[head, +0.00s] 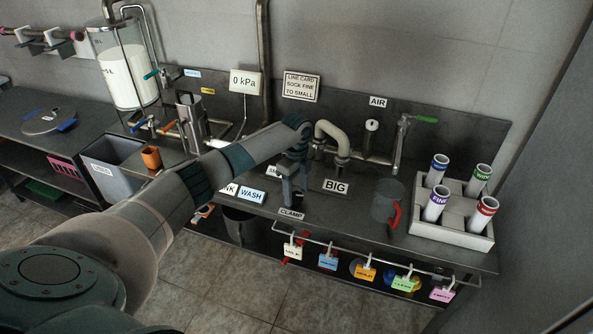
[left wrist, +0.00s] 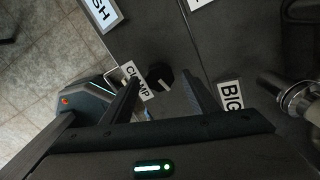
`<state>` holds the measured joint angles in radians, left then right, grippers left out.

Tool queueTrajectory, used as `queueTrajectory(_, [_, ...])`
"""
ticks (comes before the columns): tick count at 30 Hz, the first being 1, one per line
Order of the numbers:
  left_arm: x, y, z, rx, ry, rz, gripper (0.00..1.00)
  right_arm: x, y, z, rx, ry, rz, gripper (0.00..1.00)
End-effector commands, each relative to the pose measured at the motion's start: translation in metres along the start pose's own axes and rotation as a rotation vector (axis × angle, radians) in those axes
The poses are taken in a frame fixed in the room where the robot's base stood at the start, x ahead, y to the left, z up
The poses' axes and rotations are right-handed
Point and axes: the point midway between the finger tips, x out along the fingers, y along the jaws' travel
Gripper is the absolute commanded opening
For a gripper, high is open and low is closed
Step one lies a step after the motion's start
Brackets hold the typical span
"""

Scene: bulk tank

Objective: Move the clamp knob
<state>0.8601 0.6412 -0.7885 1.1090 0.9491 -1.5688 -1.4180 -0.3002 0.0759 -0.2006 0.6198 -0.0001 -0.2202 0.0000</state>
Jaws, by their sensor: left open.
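The clamp knob (left wrist: 159,77) is a round black knob with a pale mark, next to the CLAMP label (left wrist: 135,80) on the dark bench top. In the left wrist view it lies between the two dark fingers of my left gripper (left wrist: 160,68), which are apart with nothing visibly gripped. In the head view my left gripper (head: 292,196) points down over the bench just behind the CLAMP label (head: 291,214). There the gripper mostly hides the knob. Whether the fingers touch the knob I cannot tell. My right gripper is in neither view.
The BIG label (head: 335,186) and pale pipe (head: 334,137) stand just right of my gripper. A grey mug with a red handle (head: 386,202) and a rack (head: 449,234) of labelled tubes are further right. A rail (head: 372,257) with coloured tags runs along the front edge.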

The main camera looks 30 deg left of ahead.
Motion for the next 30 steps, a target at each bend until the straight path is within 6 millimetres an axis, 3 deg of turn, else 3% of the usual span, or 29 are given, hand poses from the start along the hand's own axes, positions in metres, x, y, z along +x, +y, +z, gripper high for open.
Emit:
queueTrajectory(8, [-0.029,-0.001,0.001,0.001,-0.001,-0.004,0.54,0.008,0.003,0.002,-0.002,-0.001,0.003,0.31])
queueTrajectory(24, [-0.135,-0.002,0.000,0.001,0.000,-0.007,0.54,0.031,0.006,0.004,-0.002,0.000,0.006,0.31])
queueTrajectory(30, [-0.161,-0.001,0.000,0.000,0.000,-0.003,0.54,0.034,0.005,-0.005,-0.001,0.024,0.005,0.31])
